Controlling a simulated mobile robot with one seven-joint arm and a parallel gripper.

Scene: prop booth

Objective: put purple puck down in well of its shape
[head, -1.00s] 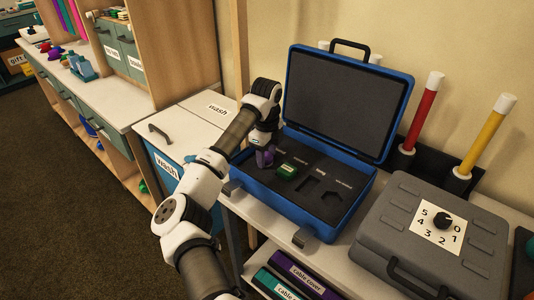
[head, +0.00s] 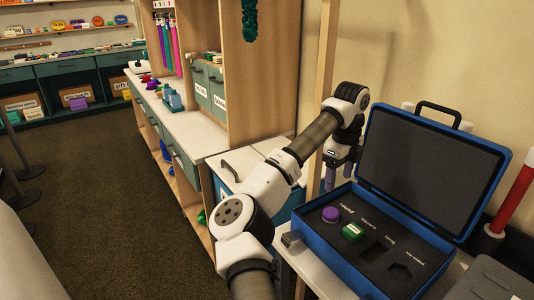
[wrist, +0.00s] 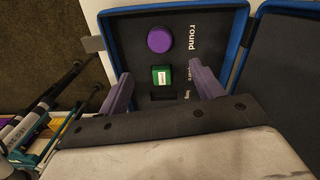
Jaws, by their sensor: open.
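The purple puck (head: 331,214) is a round disc in the dark insert of the open blue case (head: 357,277), beside the label "round". It sits at the round well's place, and its top stands above the foam. It also shows in the wrist view (wrist: 160,39), clear of both fingers. My gripper (head: 339,177) is open and empty, raised above and behind the case's left end. Its purple fingers also show in the wrist view (wrist: 160,70). The well's rim is hidden under the puck.
A green block (head: 352,232) sits beside the label "square". Two empty wells lie to its right, the last one six-sided (head: 400,271). The raised lid (head: 430,165) stands behind the insert. A red rod with a white top stands at the right.

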